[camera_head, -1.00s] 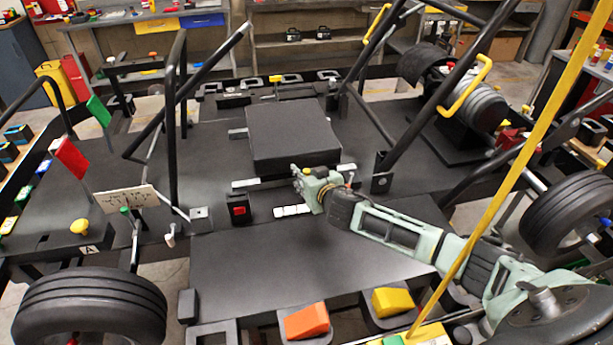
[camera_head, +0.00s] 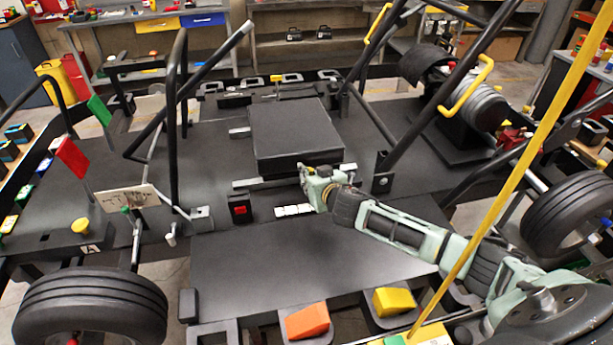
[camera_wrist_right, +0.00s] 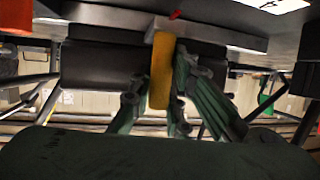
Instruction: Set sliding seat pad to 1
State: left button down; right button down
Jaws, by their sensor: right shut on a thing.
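The sliding seat pad (camera_head: 290,132) is a black square block on pale rails (camera_head: 258,183) in the middle of the kart floor. A strip of white marks (camera_head: 293,210) lies in front of it; its numbers are too small to read. My right gripper (camera_head: 310,176) is at the pad's front right edge, above the right end of the strip. In the right wrist view, my right gripper (camera_wrist_right: 158,88) is shut on a yellow-orange handle (camera_wrist_right: 162,65) below the pad's dark body. The handle is mostly hidden in the head view. My left gripper is not in view.
A black box with a red button (camera_head: 239,210) stands left of the strip. A black post bracket (camera_head: 382,180) is close to the right of my gripper. A yellow pole (camera_head: 520,150) crosses in front of my right arm. The near floor panel (camera_head: 300,260) is clear.

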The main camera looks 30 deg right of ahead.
jog(key=d, duration=0.2)
jog(key=s+d, duration=0.1)
jog(key=d, duration=0.1)
jog(key=c, duration=1.9)
grip_release()
jog(key=shift+o, duration=1.2)
jog(key=shift+d, duration=0.15)
jog(key=shift+s+a, duration=0.15)
jog(key=shift+a, duration=0.1)
jog(key=d+v, duration=0.1)
jog(key=v, duration=1)
jog(key=shift+s+a, duration=0.35)
jog(key=shift+a, duration=0.05)
jog(key=shift+r, duration=0.1)
